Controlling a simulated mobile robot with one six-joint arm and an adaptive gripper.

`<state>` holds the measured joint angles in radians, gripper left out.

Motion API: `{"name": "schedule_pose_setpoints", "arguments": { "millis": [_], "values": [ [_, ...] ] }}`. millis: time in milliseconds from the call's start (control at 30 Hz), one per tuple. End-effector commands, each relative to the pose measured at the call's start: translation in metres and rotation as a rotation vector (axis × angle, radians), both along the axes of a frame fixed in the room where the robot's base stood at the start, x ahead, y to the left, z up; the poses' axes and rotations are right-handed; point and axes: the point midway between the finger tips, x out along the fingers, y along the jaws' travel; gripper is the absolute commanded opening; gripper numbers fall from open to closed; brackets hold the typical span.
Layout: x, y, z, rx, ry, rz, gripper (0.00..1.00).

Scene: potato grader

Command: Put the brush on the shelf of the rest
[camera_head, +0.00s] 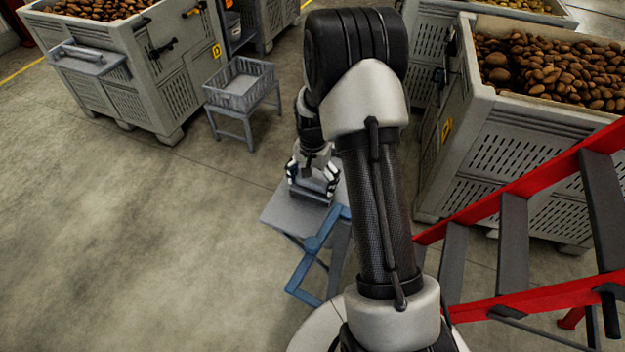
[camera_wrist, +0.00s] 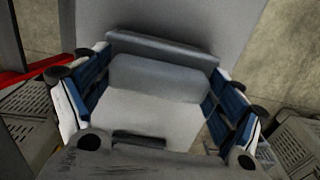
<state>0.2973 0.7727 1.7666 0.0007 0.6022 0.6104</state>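My gripper (camera_head: 313,180) points down over a small grey table (camera_head: 275,212) in the middle of the head view. A dark grey block-like thing (camera_head: 312,196), which looks like the brush, is low between its fingers. In the wrist view, the blue-padded fingers of my gripper (camera_wrist: 158,88) stand wide apart, one at each end of this grey block (camera_wrist: 160,76). I cannot tell whether they touch it, or whether it is lifted. On the left bin hangs a grey shelf (camera_head: 92,62), which may be the rest, with a small bar on top.
A blue frame (camera_head: 312,255) stands at the table's front. A grey crate (camera_head: 240,85) sits on a low stand behind. Potato bins (camera_head: 140,70) stand left and another bin (camera_head: 525,140) right. A red ladder (camera_head: 530,195) is at the right. The floor at left is clear.

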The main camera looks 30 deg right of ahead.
Motion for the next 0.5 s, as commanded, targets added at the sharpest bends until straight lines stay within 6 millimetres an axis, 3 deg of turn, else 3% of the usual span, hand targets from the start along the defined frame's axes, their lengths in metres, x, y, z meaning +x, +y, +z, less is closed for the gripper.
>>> {"name": "schedule_pose_setpoints", "arguments": {
  "millis": [133, 500],
  "values": [
    [0.0000, 0.0000, 0.0004, 0.000, 0.000, 0.000, 1.00],
    [0.0000, 0.0000, 0.0012, 0.000, 0.000, 0.000, 1.00]
  ]
}}
